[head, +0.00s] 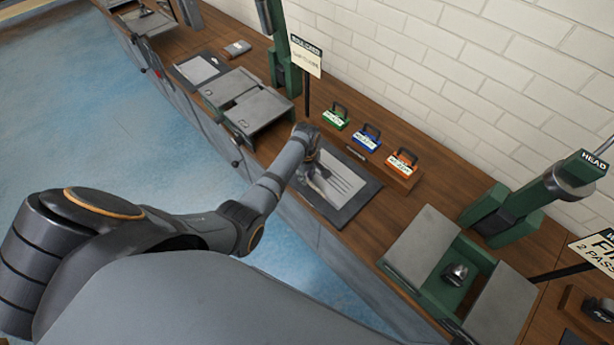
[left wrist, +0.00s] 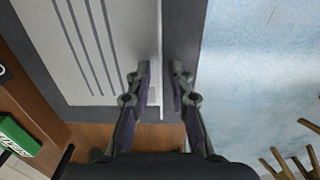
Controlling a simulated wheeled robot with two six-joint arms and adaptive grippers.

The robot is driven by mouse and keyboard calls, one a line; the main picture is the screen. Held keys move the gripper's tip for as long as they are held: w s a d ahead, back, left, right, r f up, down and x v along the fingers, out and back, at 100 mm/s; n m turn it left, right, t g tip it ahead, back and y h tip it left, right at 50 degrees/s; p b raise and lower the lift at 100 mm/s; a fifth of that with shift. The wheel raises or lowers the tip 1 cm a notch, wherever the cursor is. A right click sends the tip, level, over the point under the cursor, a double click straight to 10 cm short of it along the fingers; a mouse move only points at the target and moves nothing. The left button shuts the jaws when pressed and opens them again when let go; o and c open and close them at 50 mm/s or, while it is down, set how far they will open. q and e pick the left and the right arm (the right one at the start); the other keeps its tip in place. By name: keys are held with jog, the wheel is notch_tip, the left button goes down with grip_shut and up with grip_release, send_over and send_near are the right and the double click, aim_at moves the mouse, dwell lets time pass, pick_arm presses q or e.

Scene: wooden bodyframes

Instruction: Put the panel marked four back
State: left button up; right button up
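A light grey panel with several long dark stripes (head: 345,184) lies on a dark mat (head: 343,217) on the wooden bench. The left wrist view shows the panel close up (left wrist: 65,30), with a thin pale edge line running down between my fingers. My left gripper (head: 318,172) is over the panel's left part. In the left wrist view its two fingertips (left wrist: 160,84) are apart, one on each side of that edge, with a small gap on either side. I cannot tell whether they touch the panel. My right gripper is not in view.
Green (head: 335,117), blue (head: 367,136) and orange (head: 402,162) handled blocks stand in a wooden holder behind the mat. A sign on a post (head: 306,57) stands to their left. A grey-topped green fixture (head: 465,270) is at the right, another grey-topped unit (head: 250,105) at the left.

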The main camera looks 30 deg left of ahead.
pick_arm(q)
jog(key=shift+a, duration=0.1)
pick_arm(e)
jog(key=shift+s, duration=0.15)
pick_arm(q)
jog(key=shift+r, duration=0.2)
notch_tip(320, 180, up, 12)
jog(key=shift+b, duration=0.4)
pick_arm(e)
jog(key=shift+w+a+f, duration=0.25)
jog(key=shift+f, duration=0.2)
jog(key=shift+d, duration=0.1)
